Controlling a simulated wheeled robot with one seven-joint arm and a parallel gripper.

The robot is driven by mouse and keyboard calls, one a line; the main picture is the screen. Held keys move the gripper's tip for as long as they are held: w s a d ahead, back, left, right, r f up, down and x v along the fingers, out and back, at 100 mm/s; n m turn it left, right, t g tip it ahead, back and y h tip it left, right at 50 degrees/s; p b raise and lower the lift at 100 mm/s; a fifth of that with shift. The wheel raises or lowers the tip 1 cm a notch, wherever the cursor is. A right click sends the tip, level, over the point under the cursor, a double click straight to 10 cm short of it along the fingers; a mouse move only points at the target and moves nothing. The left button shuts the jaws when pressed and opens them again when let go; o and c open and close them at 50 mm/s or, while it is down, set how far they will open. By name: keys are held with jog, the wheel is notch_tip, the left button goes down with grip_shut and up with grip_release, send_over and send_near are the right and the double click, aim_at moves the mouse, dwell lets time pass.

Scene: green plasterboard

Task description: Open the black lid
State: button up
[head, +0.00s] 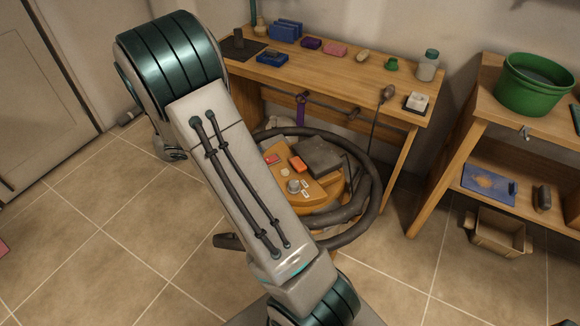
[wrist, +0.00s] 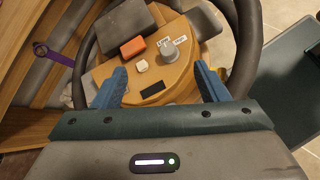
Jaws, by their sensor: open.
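A round orange-yellow machine stands on the floor inside a coil of dark hose. A dark grey, box-like lid (head: 320,156) lies on its top, beside an orange button (head: 298,164), and looks shut. In the wrist view the dark lid (wrist: 124,22) is at the upper left, beyond the orange button (wrist: 132,46). A grey knob (wrist: 168,52) is right of that button. My gripper (wrist: 160,72) is open and empty, its blue fingers spread over the near part of the machine top, short of the lid. In the head view I cannot make out the gripper.
Dark hose (head: 377,195) loops around the machine. A wooden workbench (head: 330,82) with small items stands behind it. A wooden shelf (head: 487,105) with a green bucket (head: 535,84) stands at right. Tiled floor (head: 110,220) is clear at left.

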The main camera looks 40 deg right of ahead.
jog(key=w+d+f+n+t+h+b, duration=0.1)
jog(key=w+d+f+n+h+b, duration=0.25)
jog(key=f, duration=0.55)
jog(key=n+p, duration=0.1)
jog(key=n, duration=0.1)
send_near(297, 163)
jog(key=x, duration=0.8)
